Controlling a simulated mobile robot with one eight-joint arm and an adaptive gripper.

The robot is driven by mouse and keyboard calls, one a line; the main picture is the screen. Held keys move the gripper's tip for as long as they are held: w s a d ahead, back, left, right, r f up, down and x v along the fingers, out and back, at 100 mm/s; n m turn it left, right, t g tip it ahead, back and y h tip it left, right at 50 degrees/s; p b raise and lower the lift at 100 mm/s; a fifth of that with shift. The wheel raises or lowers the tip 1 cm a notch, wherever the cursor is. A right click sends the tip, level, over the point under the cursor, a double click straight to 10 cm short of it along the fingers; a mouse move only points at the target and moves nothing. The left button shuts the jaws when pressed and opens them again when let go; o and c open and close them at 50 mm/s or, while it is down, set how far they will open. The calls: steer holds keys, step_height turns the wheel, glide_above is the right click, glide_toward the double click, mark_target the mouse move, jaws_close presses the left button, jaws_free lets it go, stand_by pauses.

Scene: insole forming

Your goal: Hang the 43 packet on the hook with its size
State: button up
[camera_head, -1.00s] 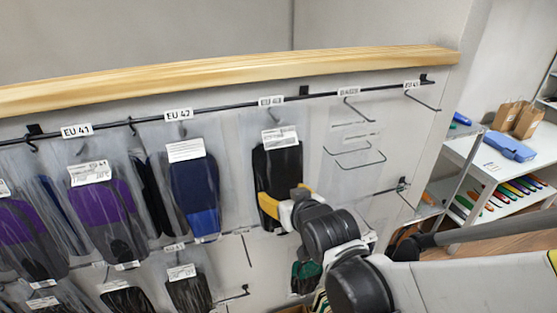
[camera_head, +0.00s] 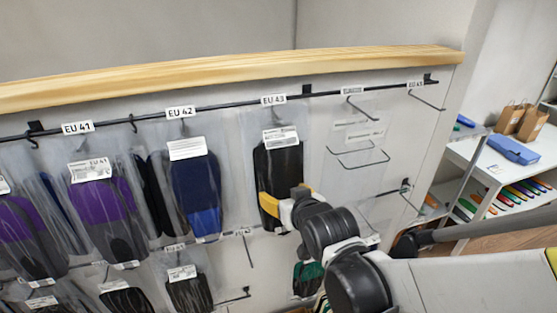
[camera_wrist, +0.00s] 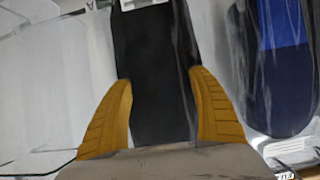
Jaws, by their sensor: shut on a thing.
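The packet (camera_head: 284,168) is clear plastic with black insoles and a white label at its top; the size on that label is too small to read. It is upright in front of the rack, just below the EU 43 tag (camera_head: 273,99). My gripper (camera_head: 279,207) is shut on the packet's lower part. In the wrist view, the yellow fingers (camera_wrist: 160,112) lie on both sides of the black insole (camera_wrist: 155,60).
The EU 42 packet (camera_head: 196,190) with blue insoles hangs close on the left. Bare hooks (camera_head: 362,112) stick out on the right. A wooden beam (camera_head: 220,75) runs above the rack. A white shelf unit (camera_head: 480,165) stands at the far right.

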steer(key=shift+f, duration=0.15)
steer(key=o, duration=1.3)
steer(key=shift+o, duration=0.2)
steer(key=v, duration=1.2)
steer(key=s+d+f+m+g+h+b, duration=0.1)
steer(key=s+d+f+b, duration=0.2)
steer(key=f+b, duration=0.5)
steer(key=s+d+f+m+g+h+b, duration=0.1)
steer(key=d+f+b, duration=0.4)
steer(key=f, duration=0.5)
steer(key=s+d+f+m+g+h+b, duration=0.1)
steer(key=s+d+f+g+b, duration=0.2)
steer(key=f+b, duration=0.7)
steer(key=shift+s+d+h+b, duration=0.3)
steer(key=shift+s+d+b, duration=0.05)
steer(key=shift+s+d, duration=0.6)
